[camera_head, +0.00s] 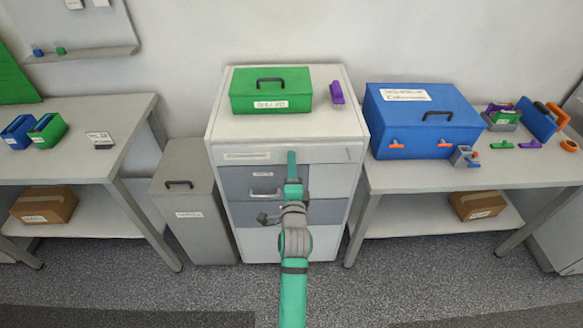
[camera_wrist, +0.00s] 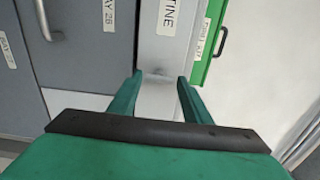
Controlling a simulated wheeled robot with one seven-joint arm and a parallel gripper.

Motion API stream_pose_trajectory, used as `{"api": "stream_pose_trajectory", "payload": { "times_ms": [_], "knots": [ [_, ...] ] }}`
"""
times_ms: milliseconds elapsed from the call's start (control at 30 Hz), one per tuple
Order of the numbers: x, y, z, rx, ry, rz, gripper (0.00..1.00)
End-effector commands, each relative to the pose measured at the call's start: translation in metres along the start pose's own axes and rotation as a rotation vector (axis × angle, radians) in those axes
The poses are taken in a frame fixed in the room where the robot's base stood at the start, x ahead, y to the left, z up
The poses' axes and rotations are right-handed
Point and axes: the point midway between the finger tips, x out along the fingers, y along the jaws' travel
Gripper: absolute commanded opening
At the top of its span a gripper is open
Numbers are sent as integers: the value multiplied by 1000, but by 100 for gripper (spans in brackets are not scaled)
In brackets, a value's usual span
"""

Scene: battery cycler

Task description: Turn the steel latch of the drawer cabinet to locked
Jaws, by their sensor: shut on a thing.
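The drawer cabinet (camera_head: 332,210) stands in the middle of the head view, with a white body and grey drawer fronts. My gripper (camera_head: 291,158) is raised against its upper front, right of the label strip on the top panel. In the wrist view my gripper (camera_wrist: 160,78) has its two green fingers on either side of a small pale steel piece, which looks like the latch (camera_wrist: 157,76). The fingers are shut on it. In the head view the latch is hidden behind my gripper, and its exact angle cannot be told.
A green toolbox (camera_head: 270,88) and a purple clamp-like item (camera_head: 337,92) lie on the cabinet top. A grey bin (camera_head: 190,220) stands close on the left. Benches flank the cabinet; a blue case (camera_head: 415,140) sits on the right one. A drawer handle (camera_wrist: 47,22) sticks out nearby.

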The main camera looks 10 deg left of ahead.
Motion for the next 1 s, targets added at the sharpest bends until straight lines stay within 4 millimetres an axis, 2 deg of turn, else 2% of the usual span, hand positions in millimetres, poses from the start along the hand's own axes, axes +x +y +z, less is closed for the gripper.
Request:
{"api": "stream_pose_trajectory", "payload": {
  "times_ms": [133, 167, 200, 233, 533, 667, 1000],
  "knots": [
    [0, -1, -3, 0, 5, -2, 22],
    [0, -1, -3, 0, 5, -2, 49],
    [0, -1, -3, -1, 5, -1, 59],
    [0, -1, -3, -1, 5, -1, 63],
    [-1, 0, -1, -1, 2, 0, 63],
    [-8, 1, -1, -1, 2, 1, 63],
    [-65, 1, -2, -1, 3, 1, 63]
  ]
}}
